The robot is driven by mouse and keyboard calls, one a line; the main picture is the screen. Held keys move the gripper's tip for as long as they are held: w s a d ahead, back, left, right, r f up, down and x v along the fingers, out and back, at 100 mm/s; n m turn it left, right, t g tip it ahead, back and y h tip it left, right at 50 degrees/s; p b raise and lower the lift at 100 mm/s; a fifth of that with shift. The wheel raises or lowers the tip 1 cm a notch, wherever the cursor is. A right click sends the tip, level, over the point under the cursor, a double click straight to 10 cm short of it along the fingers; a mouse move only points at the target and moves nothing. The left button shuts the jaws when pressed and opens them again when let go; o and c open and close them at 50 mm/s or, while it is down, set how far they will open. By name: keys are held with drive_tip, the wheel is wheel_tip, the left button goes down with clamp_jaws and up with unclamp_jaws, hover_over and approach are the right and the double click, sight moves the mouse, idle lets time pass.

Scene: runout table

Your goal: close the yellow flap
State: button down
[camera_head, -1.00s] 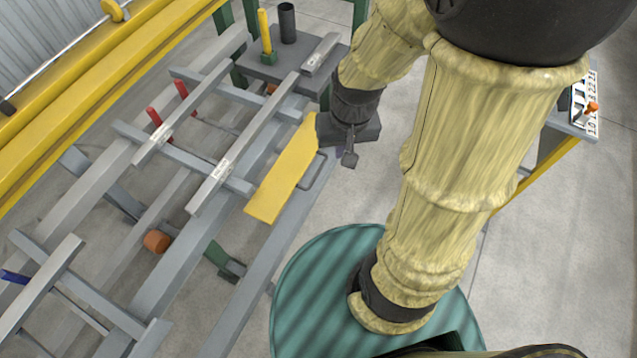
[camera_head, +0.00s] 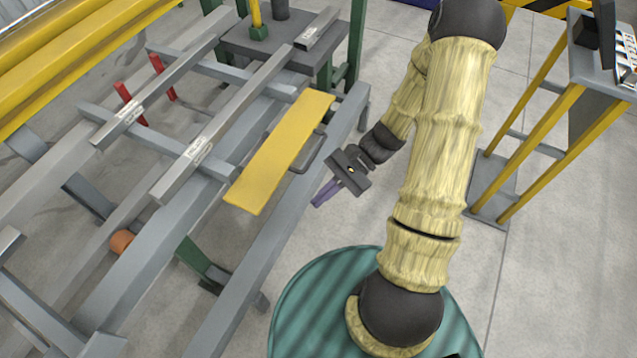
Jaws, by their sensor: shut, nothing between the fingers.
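The yellow flap (camera_head: 281,152) is a long flat plate at the right side of the grey runout table (camera_head: 262,238). It lies slanted, its far end toward the upper right, with a grey loop-shaped part (camera_head: 308,154) at its right edge. My gripper (camera_head: 322,196) is just right of the flap, apart from it in the picture, with its purple fingers pointing down and left. The fingers are together and hold nothing. The height of the fingers relative to the flap is hard to tell.
Grey bars, red pegs (camera_head: 128,104) and an orange roller (camera_head: 121,242) are on the table frame. A grey shelf with a green-based yellow post (camera_head: 257,22) stands at the back. A yellow-legged stand (camera_head: 540,130) is at right. Floor between is clear.

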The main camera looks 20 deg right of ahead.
drive_tip(key=w+d+f+m+t+y+b, duration=0.2)
drive_tip(key=w+d+f+m+t+b, duration=0.1)
drive_tip(key=f+m+t+b, duration=0.2)
drive_tip(key=w+d+f+m+t+y+b, duration=0.2)
drive_tip(key=w+d+f+m+t+b, duration=0.2)
drive_tip(key=f+t+b, duration=0.4)
drive_tip(key=w+d+f+m+t+y+b, duration=0.2)
drive_tip(key=f+m+t+b, duration=0.4)
drive_tip(key=f, duration=0.5)
drive_tip(key=shift+w+d+f+m+t, duration=0.25)
drive_tip(key=shift+w+d+m+t, duration=0.25)
drive_tip(key=shift+w+d+t, duration=0.35)
drive_tip(key=s+d+r+b+x, duration=0.1)
drive_tip(key=b+x, duration=0.4)
drive_tip(key=x, duration=0.8)
drive_tip(key=shift+r+b, duration=0.4)
drive_tip(key=shift+r, duration=0.3)
drive_tip(key=shift+s+d+r+p, duration=0.1)
drive_tip(key=shift+r+p, duration=0.05)
drive_tip(key=shift+p, duration=0.15)
